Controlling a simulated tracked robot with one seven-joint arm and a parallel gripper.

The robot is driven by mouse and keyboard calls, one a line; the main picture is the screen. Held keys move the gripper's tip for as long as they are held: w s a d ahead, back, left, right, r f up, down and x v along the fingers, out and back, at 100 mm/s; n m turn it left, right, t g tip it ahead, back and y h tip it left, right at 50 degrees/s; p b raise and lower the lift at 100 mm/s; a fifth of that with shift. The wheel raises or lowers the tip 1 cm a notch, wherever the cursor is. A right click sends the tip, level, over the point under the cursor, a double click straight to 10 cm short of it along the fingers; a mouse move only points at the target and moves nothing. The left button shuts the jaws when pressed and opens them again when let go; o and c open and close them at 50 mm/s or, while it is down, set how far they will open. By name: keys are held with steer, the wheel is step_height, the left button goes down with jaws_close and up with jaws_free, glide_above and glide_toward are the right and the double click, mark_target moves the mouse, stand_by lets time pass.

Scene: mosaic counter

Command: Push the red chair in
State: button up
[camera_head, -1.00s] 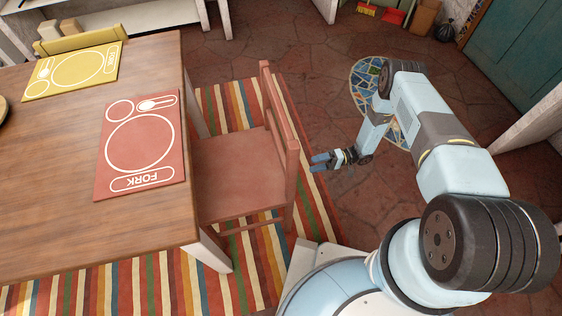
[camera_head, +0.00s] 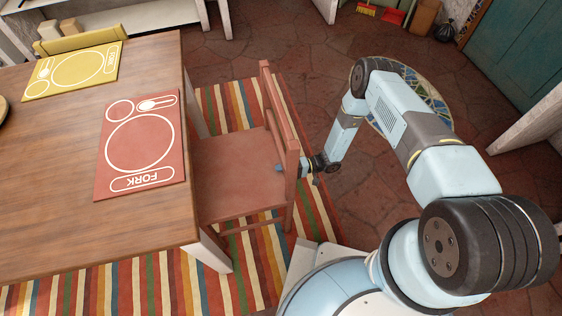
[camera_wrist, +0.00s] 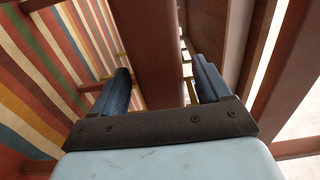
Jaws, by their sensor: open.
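The red chair (camera_head: 240,172) stands at the right side of the wooden table, on the striped rug. The front of its seat meets the table edge in the picture, and its backrest (camera_head: 279,115) is away from the table. My gripper (camera_head: 298,170) is at the lower part of the backrest, partly hidden behind it. A blue fingertip shows through on the seat side. In the wrist view my gripper (camera_wrist: 162,78) is open, with a reddish-brown chair board (camera_wrist: 155,50) between its two fingers. I cannot tell if they touch it.
The wooden table (camera_head: 60,225) fills the left, with a red placemat (camera_head: 140,145) in front of the chair and a yellow placemat (camera_head: 75,70) farther off. A yellow chair (camera_head: 80,38) stands at the far side. The striped rug (camera_head: 140,285) lies below. Tiled floor is clear beyond the red chair.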

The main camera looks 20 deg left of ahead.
steer(key=shift+a, duration=0.15)
steer(key=shift+s, duration=0.1)
jaws_close()
stand_by(0.6)
